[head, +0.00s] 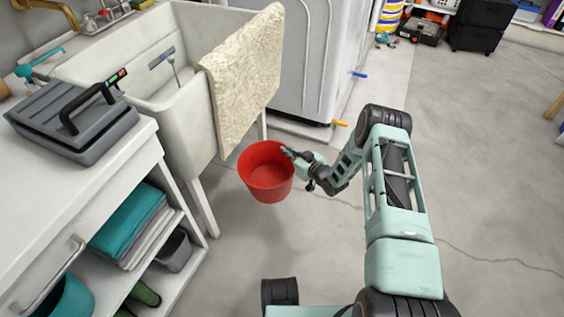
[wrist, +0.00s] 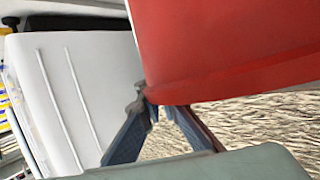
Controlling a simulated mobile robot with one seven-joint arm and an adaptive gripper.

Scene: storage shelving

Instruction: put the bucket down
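The red bucket (head: 268,180) is upright and looks empty in the head view, right of the sink's front leg. My gripper (head: 289,155) is at the right side of its rim. In the wrist view my gripper (wrist: 158,105) has its two fingertips together at the edge of the red bucket (wrist: 235,45), which fills the upper right. The fingers look shut on the bucket's rim. The bucket appears held above the floor, but its height is hard to tell.
A sink (head: 185,115) with a draped towel (head: 243,80) stands behind left. A white appliance (head: 318,55) stands behind. The concrete floor (head: 490,150) at right is clear.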

